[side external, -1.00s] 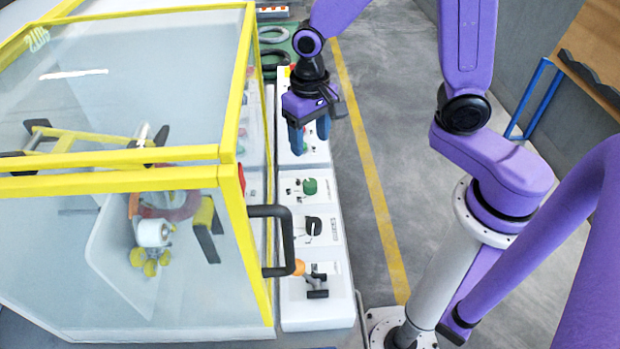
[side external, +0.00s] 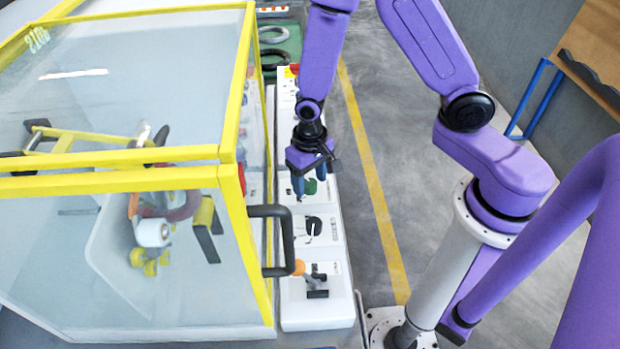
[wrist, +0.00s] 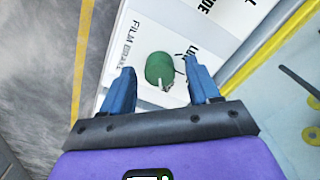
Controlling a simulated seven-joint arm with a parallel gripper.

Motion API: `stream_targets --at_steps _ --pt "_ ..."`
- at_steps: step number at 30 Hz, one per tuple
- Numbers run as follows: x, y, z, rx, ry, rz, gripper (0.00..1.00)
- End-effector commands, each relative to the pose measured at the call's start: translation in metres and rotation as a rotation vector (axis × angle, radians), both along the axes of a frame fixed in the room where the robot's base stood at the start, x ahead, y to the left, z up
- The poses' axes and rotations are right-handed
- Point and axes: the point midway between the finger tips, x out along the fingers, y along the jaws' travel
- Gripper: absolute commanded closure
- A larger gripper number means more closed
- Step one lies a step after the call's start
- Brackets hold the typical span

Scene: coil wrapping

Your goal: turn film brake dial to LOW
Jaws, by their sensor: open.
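The film brake dial is a green round knob (wrist: 158,68) on a white panel, beside the printed words FILM BRAKE. A pale pointer mark shows at its lower edge in the wrist view. Lettering starting with L is partly hidden behind my right finger. My gripper (wrist: 160,80) is open and empty, with one blue finger on each side of the dial in that view. In the side external view my gripper (side external: 308,182) is over the panel at the green dial (side external: 311,187), partly covering it. I cannot tell whether the fingers touch it.
The white control panel (side external: 335,262) carries other controls, including a black dial (side external: 313,226) and a black lever with an orange knob (side external: 317,281). The yellow-framed enclosure (side external: 232,190) with a black handle (side external: 289,240) stands close on the left.

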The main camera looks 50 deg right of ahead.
Motion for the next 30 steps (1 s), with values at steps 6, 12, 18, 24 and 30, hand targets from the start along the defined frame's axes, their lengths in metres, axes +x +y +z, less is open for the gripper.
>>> stream_targets --at_steps 6,12,18,24,30 --pt "-0.0002 -0.0002 -0.0047 0.000 0.000 0.000 0.39" --pt "-0.0001 -0.0001 -0.0045 0.000 0.000 0.000 0.46" --pt "-0.0002 -0.0001 -0.0043 0.000 0.000 0.000 0.95" --pt "-0.0002 -0.0001 -0.0043 0.000 0.000 0.010 0.95" --pt "-0.0001 0.0000 -0.0041 0.000 0.000 0.077 0.95"
